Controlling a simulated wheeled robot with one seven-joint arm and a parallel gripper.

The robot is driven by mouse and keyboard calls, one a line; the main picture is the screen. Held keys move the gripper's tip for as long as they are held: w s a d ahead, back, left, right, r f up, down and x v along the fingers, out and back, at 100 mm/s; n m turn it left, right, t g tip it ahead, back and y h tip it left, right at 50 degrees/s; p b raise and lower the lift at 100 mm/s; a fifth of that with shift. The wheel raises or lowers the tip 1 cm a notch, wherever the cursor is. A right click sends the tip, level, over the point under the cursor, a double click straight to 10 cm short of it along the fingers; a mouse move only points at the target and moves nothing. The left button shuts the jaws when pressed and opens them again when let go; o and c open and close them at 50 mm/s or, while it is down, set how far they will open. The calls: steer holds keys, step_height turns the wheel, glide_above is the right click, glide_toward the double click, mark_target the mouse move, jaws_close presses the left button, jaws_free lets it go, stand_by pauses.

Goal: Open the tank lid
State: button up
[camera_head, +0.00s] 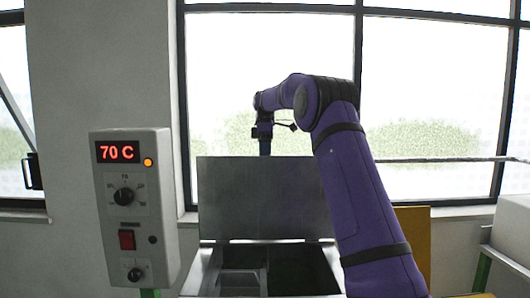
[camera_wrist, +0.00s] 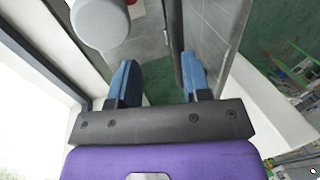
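The tank lid (camera_head: 262,198) stands upright at the back of the tank (camera_head: 335,262), a grey metal box whose top is open and shows a dark inside. My arm reaches over the tank from the right. My gripper (camera_head: 265,147) points down at the lid's upper edge; its fingertips are hidden behind the lid in the head view. In the wrist view my gripper (camera_wrist: 160,78) has two blue fingers spread wide apart. A thin dark edge, seemingly the lid's, passes between or just beyond them, nearer the right finger; I cannot tell if they touch.
A control box (camera_head: 135,205) reading 70 C stands left of the tank. A window (camera_head: 270,60) is behind the tank. A yellow panel (camera_head: 413,235) and a white box (camera_head: 512,228) are at the right. A pale rounded object (camera_wrist: 100,22) is close by in the wrist view.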

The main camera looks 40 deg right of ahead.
steer(key=f, duration=0.3)
steer(key=shift+d+f+g, duration=0.15)
steer(key=shift+d+g, duration=0.15)
steer(key=s+a+v, duration=0.1)
steer(key=v, duration=0.9)
steer(key=shift+r, duration=0.45)
steer(key=shift+a+t, duration=0.1)
steer(key=shift+t, duration=0.3)
